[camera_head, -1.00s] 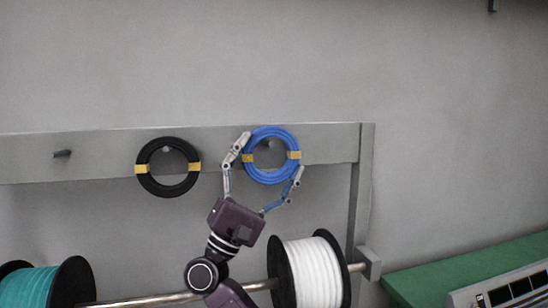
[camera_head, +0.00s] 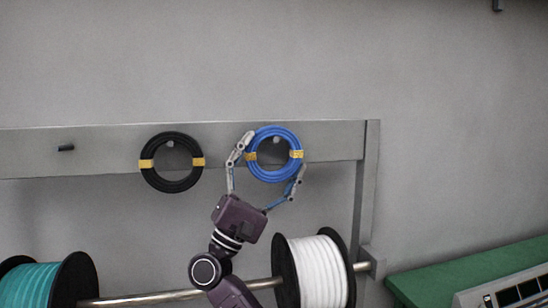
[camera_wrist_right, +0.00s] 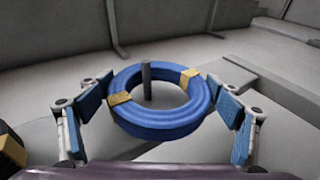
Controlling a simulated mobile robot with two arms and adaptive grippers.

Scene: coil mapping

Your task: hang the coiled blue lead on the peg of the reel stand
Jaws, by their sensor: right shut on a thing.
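The coiled blue lead (camera_head: 254,168) is a ring with two yellow bands, upright against the grey rail of the reel stand (camera_head: 330,140). My right gripper (camera_head: 270,165) is shut on it from below, one finger on each side. A peg (camera_head: 276,140) shows inside the ring's opening, near its upper part. In the right wrist view, the blue lead (camera_wrist_right: 155,130) lies between the fingers (camera_wrist_right: 160,105), and the dark peg (camera_wrist_right: 147,80) stands up through its opening, its tip overlapping the far rim. My left gripper is not in view.
A black coil (camera_head: 146,178) hangs on the rail to the left, and a bare peg (camera_head: 66,147) is farther left. Below, a rod (camera_head: 150,299) carries a teal spool (camera_head: 30,285) and a white spool (camera_head: 318,270). A green surface (camera_head: 430,280) is at right.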

